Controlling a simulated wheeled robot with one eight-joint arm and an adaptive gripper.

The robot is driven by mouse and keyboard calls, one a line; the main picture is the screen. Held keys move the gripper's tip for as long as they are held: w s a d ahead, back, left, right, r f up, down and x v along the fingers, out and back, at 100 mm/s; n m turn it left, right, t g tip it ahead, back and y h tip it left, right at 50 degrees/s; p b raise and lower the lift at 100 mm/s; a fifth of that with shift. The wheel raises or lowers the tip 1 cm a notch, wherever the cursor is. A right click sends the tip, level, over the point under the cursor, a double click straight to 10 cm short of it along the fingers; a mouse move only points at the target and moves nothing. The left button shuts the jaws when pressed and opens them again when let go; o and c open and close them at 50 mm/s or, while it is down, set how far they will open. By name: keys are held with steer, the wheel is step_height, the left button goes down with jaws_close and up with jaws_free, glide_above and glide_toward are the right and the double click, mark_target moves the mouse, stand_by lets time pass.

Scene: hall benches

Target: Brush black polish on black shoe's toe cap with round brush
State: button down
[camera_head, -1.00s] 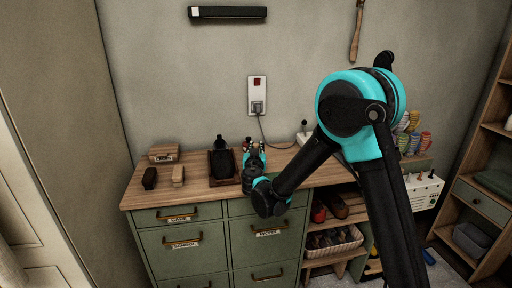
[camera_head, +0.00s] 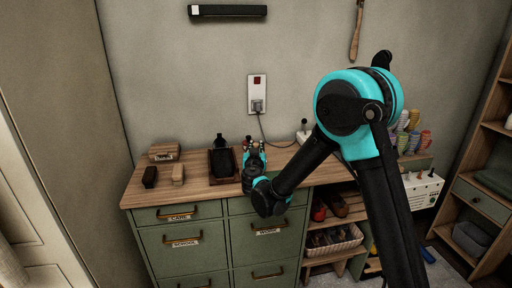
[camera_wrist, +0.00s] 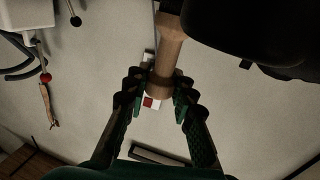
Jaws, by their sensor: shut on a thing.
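The black shoe (camera_head: 221,160) sits in a dark brown tray (camera_head: 236,177) on the wooden bench top. In the wrist view a large black shape, seemingly the shoe (camera_wrist: 255,25), fills the upper right. My gripper (camera_head: 254,150) is just right of the shoe, above the bench. In the wrist view my gripper (camera_wrist: 158,92) is shut on the round brush's pale wooden handle (camera_wrist: 168,50). The handle runs up toward the black shape. No polish can be made out.
Left of the tray are a dark brush (camera_head: 150,177), a lighter brush (camera_head: 178,174) and a wooden box (camera_head: 163,152). A socket with a cord (camera_head: 257,95) is on the wall behind. A white device (camera_head: 303,135) and colourful spools (camera_head: 413,135) stand to the right.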

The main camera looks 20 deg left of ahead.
stand_by(0.4)
steer(key=shift+r, duration=3.45)
